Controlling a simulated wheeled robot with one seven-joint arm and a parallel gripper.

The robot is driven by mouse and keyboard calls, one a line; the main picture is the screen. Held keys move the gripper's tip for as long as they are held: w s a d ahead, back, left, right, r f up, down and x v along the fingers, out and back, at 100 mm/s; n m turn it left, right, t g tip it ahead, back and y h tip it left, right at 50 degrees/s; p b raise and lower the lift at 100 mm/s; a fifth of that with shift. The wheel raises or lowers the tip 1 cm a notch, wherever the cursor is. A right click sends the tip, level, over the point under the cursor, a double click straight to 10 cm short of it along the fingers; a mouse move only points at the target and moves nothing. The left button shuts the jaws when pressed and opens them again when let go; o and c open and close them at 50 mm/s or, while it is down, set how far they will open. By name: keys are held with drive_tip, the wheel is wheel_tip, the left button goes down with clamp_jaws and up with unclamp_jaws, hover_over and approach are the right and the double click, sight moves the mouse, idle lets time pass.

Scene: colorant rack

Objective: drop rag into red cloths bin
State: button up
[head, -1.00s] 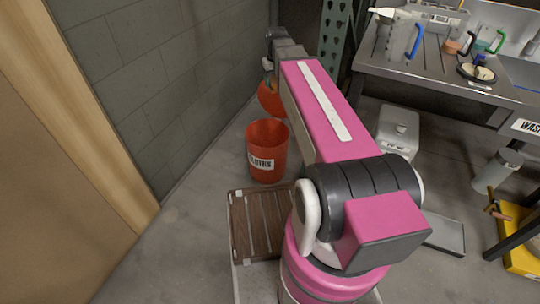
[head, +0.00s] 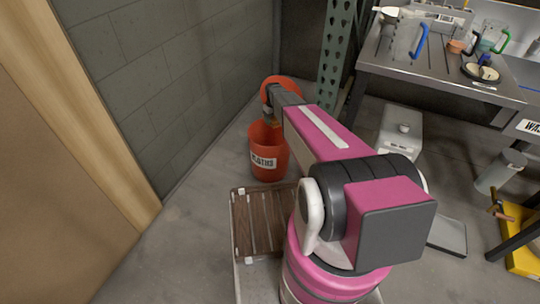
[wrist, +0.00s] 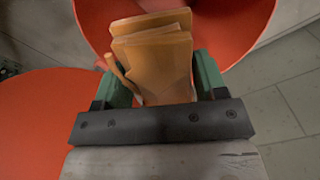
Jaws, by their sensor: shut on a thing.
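The rag (wrist: 155,60) is an orange folded cloth. In the wrist view my gripper (wrist: 152,85) is shut on it, with a green finger on each side. The red cloths bin (head: 267,158) stands on the floor by the block wall, with a white label on its front. In the head view my gripper (head: 268,121) is at the bin's mouth, and the rag is mostly hidden there. In the wrist view a red curved rim and hollow (wrist: 235,25), apparently the bin, lie beyond the rag.
A red round part (head: 281,82), perhaps a lid, shows behind my arm; a flat red disc (wrist: 40,125) fills the lower left wrist view. A green perforated post (head: 335,60) and steel bench (head: 385,65) stand right. A wooden slatted surface (head: 258,220) lies nearer.

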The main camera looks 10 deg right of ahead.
drive_tip(key=shift+f, duration=3.2)
drive_tip(key=o, duration=1)
drive_tip(key=shift+o, duration=0.2)
wheel_tip(320, 180, up, 11)
drive_tip(key=shift+f, duration=0.1)
